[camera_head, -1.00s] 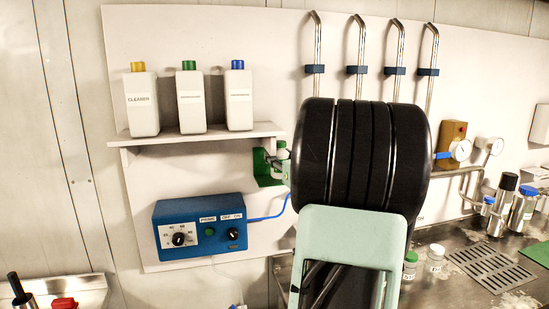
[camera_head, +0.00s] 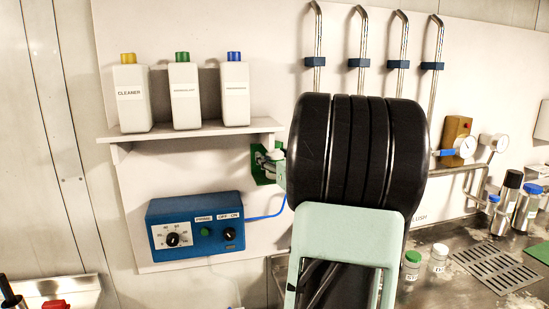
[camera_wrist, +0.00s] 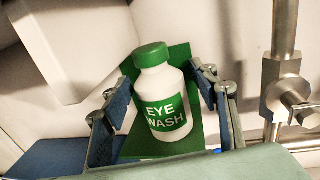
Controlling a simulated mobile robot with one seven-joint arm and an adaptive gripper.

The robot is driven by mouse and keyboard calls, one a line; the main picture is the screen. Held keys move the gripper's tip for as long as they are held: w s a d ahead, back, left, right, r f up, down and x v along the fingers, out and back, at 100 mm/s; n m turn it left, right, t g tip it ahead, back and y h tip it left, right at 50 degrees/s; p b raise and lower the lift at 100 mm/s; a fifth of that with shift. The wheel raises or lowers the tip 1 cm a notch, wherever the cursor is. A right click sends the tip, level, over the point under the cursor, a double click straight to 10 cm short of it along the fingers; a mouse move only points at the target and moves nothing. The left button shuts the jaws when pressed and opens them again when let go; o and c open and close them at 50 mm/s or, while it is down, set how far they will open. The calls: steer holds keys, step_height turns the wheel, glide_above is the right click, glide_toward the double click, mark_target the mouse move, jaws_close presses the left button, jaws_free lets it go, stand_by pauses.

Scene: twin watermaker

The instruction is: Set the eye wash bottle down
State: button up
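The eye wash bottle (camera_wrist: 160,95) is white with a green cap and a green label, and it stands slightly tilted in the wrist view. A green backing or holder (camera_wrist: 183,58) on the pale wall is behind it. My gripper (camera_wrist: 163,76) has its blue-padded fingers on either side of the bottle, with visible gaps between pads and bottle. In the head view the green holder (camera_head: 262,174) shows left of my dark arm. The bottle there is small and mostly hidden, and I cannot tell what bears its weight.
A shelf (camera_head: 200,132) with several white bottles is above left. A blue control box (camera_head: 196,228) is below it. Metal pipes (camera_head: 361,50) and a gauge (camera_head: 465,147) are on the wall at right. A steel counter (camera_head: 455,285) holds jars and flasks.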

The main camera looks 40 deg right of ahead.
steer(key=shift+r, duration=0.1)
steer(key=shift+r+p, duration=0.2)
steer(key=shift+p, duration=0.1)
steer(key=b+v, duration=0.2)
steer(key=v, duration=1)
steer(key=shift+f, duration=0.1)
